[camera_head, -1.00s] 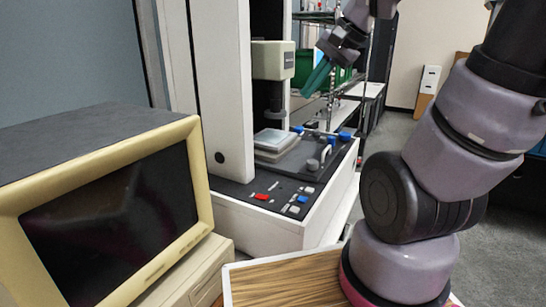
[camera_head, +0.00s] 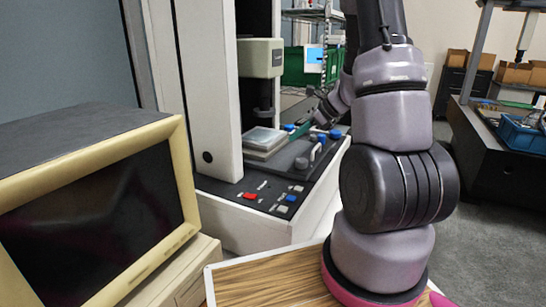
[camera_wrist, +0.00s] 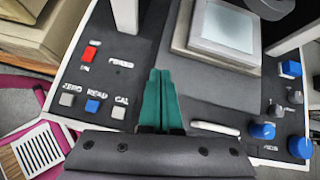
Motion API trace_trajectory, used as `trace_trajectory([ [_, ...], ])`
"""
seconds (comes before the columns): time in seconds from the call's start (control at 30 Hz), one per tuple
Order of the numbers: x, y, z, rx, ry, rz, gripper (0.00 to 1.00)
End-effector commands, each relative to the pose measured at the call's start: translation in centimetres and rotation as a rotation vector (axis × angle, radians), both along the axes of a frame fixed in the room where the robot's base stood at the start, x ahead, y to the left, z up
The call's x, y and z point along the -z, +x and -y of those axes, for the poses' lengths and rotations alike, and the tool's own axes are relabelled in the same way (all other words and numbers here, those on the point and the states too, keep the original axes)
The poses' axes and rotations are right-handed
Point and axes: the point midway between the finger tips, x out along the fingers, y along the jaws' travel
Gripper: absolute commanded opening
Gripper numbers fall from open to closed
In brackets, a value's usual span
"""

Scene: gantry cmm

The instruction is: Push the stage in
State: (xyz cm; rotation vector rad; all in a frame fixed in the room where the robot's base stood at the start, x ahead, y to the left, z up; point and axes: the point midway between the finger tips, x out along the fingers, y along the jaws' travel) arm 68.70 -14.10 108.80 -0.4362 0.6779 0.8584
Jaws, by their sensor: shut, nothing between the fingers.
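The stage (camera_head: 268,139) is a pale, layered square block with a light glassy top on the dark deck of the measuring machine, beneath its cream head. In the wrist view the stage (camera_wrist: 195,38) is at the upper right. My gripper (camera_head: 294,135) is beside the stage's right side in the head view, its green fingers angled down and left. In the wrist view my gripper (camera_wrist: 160,74) has its fingers together and empty, over the dark deck left of the stage's lower corner. I cannot tell whether the fingertips touch anything.
A control panel has a red button (camera_head: 250,196) and a blue button (camera_head: 291,198). Blue knobs (camera_wrist: 263,131) and a white bar (camera_wrist: 215,128) lie close to my fingers. The white column (camera_head: 209,90) stands left of the stage. An old monitor (camera_head: 95,205) fills the left.

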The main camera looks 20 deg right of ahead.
Motion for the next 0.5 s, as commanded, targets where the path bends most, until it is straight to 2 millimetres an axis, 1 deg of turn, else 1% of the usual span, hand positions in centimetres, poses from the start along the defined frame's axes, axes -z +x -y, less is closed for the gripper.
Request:
trace_trajectory([
  [0.03, 1.4, 0.3, 0.9, 0.047, 0.015, -0.026, 0.00],
  [0.1, 2.6, 0.6, 1.7, 0.100, 0.031, -0.047, 0.00],
  [0.23, 3.9, 0.9, 2.6, 0.152, 0.046, -0.069, 0.00],
  [0.37, 4.6, 1.4, 2.4, 0.162, 0.049, -0.072, 0.00],
  [0.5, 6.2, 2.4, 1.2, 0.159, 0.049, -0.074, 0.00],
])
